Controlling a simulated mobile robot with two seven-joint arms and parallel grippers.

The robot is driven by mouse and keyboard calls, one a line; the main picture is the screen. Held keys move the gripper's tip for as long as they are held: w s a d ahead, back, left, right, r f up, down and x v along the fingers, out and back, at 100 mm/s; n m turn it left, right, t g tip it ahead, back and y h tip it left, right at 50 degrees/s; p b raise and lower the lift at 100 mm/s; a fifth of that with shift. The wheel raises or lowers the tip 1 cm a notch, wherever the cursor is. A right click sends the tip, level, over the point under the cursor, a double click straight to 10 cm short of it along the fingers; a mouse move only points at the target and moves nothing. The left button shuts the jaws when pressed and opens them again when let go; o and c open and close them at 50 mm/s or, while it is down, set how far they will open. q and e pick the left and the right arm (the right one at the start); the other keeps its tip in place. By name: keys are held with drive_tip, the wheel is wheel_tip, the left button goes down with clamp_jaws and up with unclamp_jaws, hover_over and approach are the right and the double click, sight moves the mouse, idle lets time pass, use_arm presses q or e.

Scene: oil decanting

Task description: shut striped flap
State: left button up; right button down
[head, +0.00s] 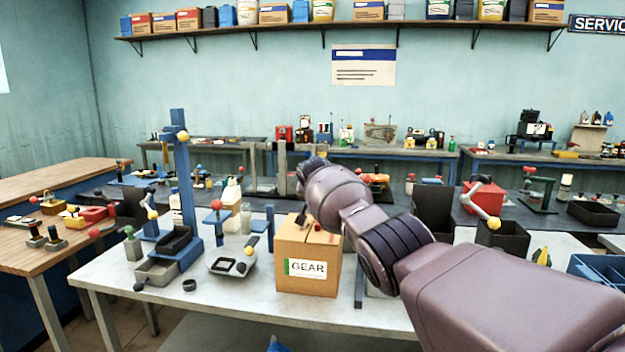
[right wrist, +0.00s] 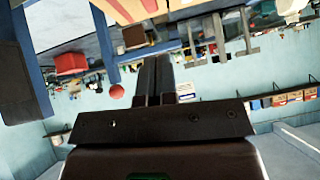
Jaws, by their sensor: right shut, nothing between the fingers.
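A red-and-cream striped surface (right wrist: 128,8) shows at the top edge of the right wrist view, cut off by the frame. It may be the striped flap; its hinge and how far it stands open cannot be seen. In the head view I cannot make out a striped flap. My right gripper (right wrist: 158,72) is shut and empty, its two dark fingers together just below the striped surface in the picture. In the head view my right arm reaches in from the lower right, over a cardboard box (head: 306,270) marked GEAR, and its fingers are not clear. My left gripper is not in view.
A grey table (head: 225,310) carries the box, a blue stand (head: 186,190) and a dark tray (head: 176,243) on the left. A dark open bin (head: 503,240) and blue crate (head: 597,268) stand right of my arm. The front table edge is mostly clear.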

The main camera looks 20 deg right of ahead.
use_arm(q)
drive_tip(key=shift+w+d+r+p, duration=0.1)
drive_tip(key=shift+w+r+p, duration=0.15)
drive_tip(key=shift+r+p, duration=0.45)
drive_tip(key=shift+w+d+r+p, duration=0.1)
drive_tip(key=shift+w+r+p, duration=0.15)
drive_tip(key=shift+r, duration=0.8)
use_arm(e)
drive_tip(key=v, duration=0.8)
drive_tip(key=shift+a, duration=0.35)
drive_tip(key=shift+w, duration=0.1)
